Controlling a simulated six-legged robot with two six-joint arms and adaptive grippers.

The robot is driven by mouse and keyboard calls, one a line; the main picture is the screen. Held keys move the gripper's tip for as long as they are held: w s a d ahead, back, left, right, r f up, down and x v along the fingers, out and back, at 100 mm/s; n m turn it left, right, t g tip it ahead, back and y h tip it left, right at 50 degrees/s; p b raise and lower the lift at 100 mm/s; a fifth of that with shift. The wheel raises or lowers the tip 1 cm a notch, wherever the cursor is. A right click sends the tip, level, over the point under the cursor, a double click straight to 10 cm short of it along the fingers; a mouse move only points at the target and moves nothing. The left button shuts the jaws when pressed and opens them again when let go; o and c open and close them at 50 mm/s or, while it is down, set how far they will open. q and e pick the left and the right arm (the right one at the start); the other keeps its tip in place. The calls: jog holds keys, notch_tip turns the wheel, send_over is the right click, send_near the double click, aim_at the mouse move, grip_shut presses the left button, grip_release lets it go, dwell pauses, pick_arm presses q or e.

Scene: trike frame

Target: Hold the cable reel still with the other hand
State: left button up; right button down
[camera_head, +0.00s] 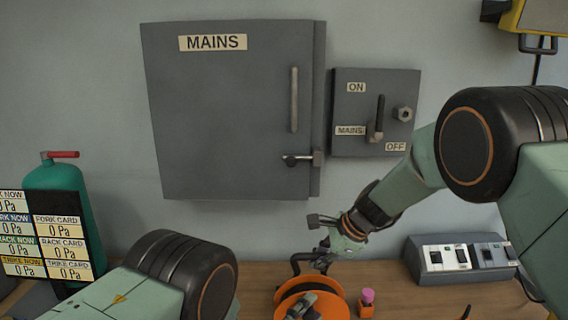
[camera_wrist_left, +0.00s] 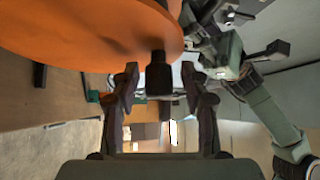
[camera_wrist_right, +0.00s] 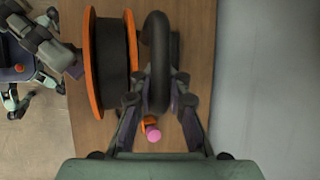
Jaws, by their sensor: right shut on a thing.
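The cable reel (camera_head: 340,308) has orange flanges and a black drum; it stands on the bench and is cut off by the lower edge of the head view. In the right wrist view the reel (camera_wrist_right: 91,70) is left of a thick black loop (camera_wrist_right: 158,25). My right gripper (camera_wrist_right: 158,88) is shut on this loop beside the reel. My left gripper (camera_wrist_left: 160,75) is open in front of the reel's orange flange (camera_wrist_left: 80,40). A dark peg (camera_wrist_left: 158,75) on the flange is between its fingertips, with gaps on both sides.
A small orange block with a pink top (camera_head: 367,296) stands right of the reel. A grey switch box (camera_head: 460,258) is on the bench further right. A MAINS cabinet (camera_head: 225,110) and lever panel (camera_head: 350,85) are on the wall. A green cylinder (camera_head: 62,185) stands left.

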pick_arm(q)
jog(key=c, duration=0.7)
jog(key=o, duration=0.9)
pick_arm(e)
jog(key=shift+s+f, duration=0.25)
jog(key=shift+f, duration=0.15)
pick_arm(q)
jog(key=v, duration=1.2)
pick_arm(e)
jog(key=c, duration=1.7)
grip_release()
jog(key=o, duration=0.5)
jog(key=shift+w+r, duration=0.1)
jog(key=shift+w, duration=0.15)
